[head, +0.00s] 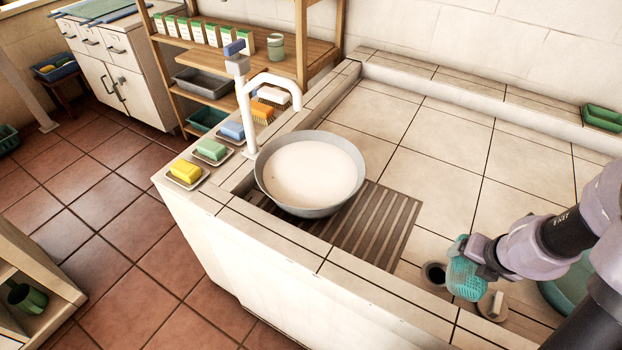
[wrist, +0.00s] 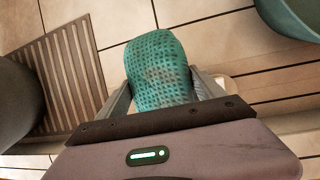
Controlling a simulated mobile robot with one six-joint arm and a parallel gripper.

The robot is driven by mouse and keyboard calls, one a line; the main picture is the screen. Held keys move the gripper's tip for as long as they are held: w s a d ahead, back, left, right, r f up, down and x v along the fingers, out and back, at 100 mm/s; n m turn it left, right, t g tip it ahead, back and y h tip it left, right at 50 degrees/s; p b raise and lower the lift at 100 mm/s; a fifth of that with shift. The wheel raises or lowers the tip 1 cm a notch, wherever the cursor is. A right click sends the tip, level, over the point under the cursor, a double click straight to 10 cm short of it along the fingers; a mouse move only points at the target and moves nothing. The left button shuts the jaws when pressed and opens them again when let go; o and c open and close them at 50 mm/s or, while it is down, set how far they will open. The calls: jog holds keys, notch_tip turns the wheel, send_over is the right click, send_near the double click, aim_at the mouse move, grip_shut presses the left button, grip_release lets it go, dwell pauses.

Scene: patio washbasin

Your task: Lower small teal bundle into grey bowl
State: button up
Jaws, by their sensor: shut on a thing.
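The small teal bundle (head: 464,277) is a rounded, mesh-textured piece. My gripper (head: 479,262) is shut on it and holds it at the right of the basin, over the tiles near the front ledge. In the wrist view the bundle (wrist: 160,70) sits between the two fingers of my gripper (wrist: 165,92). The grey bowl (head: 265,187) stands under the white tap, to the left of my gripper and well apart from it. The bowl holds a whitish, flat content. A dark rounded edge at the left of the wrist view may be the bowl, but I cannot tell.
A slatted grate (head: 398,213) lies under and beside the bowl. The white tap (head: 246,110) rises behind it, with soaps on dishes (head: 185,172) along the ledge. A dark round cup or hole (head: 433,274), a small dish (head: 489,306) and a teal basin (head: 566,296) are near my gripper.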

dwell(0.3)
jog(key=w+a+r+p, duration=0.4)
jog(key=w+a+p, duration=0.3)
jog(key=a+p, duration=0.4)
jog(key=w+a+r+p, duration=0.4)
jog(key=w+a+p, duration=0.4)
jog(key=a+p, duration=0.3)
jog(key=w+a+r+p, duration=0.4)
jog(key=w+a+p, duration=0.3)
jog(key=a+p, duration=0.4)
jog(key=shift+w+a+r+p, duration=0.2)
jog(key=shift+a+p, duration=0.15)
jog(key=shift+a, duration=1.1)
jog(key=shift+w+p, duration=0.3)
jog(key=shift+p, duration=0.15)
